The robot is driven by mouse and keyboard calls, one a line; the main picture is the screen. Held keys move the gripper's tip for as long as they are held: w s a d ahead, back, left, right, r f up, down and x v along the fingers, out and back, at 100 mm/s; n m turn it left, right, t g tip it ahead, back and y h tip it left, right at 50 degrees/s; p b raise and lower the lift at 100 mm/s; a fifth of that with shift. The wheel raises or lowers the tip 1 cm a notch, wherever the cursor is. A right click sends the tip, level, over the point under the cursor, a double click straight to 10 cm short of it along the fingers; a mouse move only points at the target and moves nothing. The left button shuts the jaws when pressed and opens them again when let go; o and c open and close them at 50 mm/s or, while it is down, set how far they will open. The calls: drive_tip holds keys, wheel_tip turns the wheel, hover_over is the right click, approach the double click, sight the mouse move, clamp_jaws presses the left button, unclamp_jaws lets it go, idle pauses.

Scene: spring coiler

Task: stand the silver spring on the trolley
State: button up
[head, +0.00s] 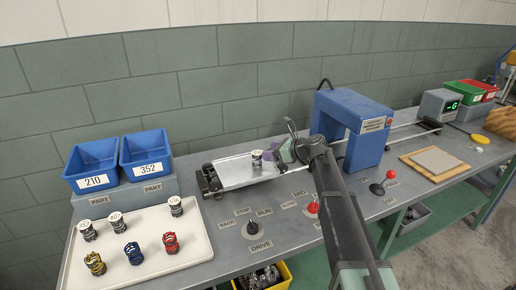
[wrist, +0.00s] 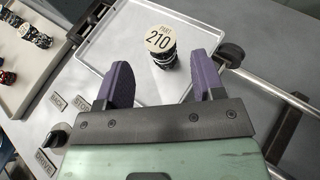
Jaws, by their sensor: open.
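A silver spring (head: 257,160) with a round cap stands upright on the trolley (head: 232,173), a pale flat tray on rails, near its right end. In the wrist view the spring (wrist: 163,60) has a cap reading PART 210, and the trolley (wrist: 108,50) surface shows around it. My gripper (wrist: 162,78) is open, with its two purple fingers apart on either side of the near side of the spring. The spring sits a little beyond the fingertips, with gaps on both sides. My gripper (head: 278,148) also shows just right of the spring in the head view.
A white parts tray (head: 200,252) at the left holds several springs, some silver and capped, others yellow, blue and red. Blue bins (head: 147,154) stand behind it. A blue arch (head: 350,125) straddles the rails to the right. Knobs, including DRIVE (head: 254,227), line the bench front.

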drive_tip(key=v, duration=0.3)
drive_tip(key=shift+s+d+r+p, duration=0.1)
drive_tip(key=shift+d+p, duration=0.05)
drive_tip(key=shift+p, duration=0.2)
drive_tip(key=s+d+f+n+g+h, duration=0.1)
drive_tip(key=s+d+f+n+h, duration=0.1)
drive_tip(key=s+n, duration=0.2)
drive_tip(key=s+d+f+n+g+h, duration=0.1)
drive_tip(key=s+d+f+n, duration=0.1)
drive_tip(key=s, duration=0.7)
drive_tip(key=s+d+f+n+g+h, duration=0.1)
drive_tip(key=s+d+f+n+h, duration=0.1)
drive_tip(key=s+n, duration=0.4)
drive_tip(key=shift+s+f+h, duration=0.15)
drive_tip(key=shift+f+h, duration=0.15)
drive_tip(key=shift+f, duration=0.55)
drive_tip(key=s+d+n+h, duration=0.1)
drive_tip(key=s, duration=0.1)
drive_tip(key=s+d+f+n, duration=0.1)
drive_tip(key=s, duration=0.1)
drive_tip(key=s+d+n+g+h, duration=0.1)
drive_tip(key=s+n, duration=0.1)
drive_tip(key=shift+s+d+f+h, duration=0.15)
drive_tip(key=shift+s+f+h, duration=0.15)
drive_tip(key=shift+f, duration=0.1)
drive_tip(key=s+d+f+n+g+h, duration=0.1)
drive_tip(key=s+d+n+h, duration=0.3)
drive_tip(key=s, duration=0.5)
drive_tip(key=d+n, duration=0.2)
drive_tip(key=shift+n, duration=0.4)
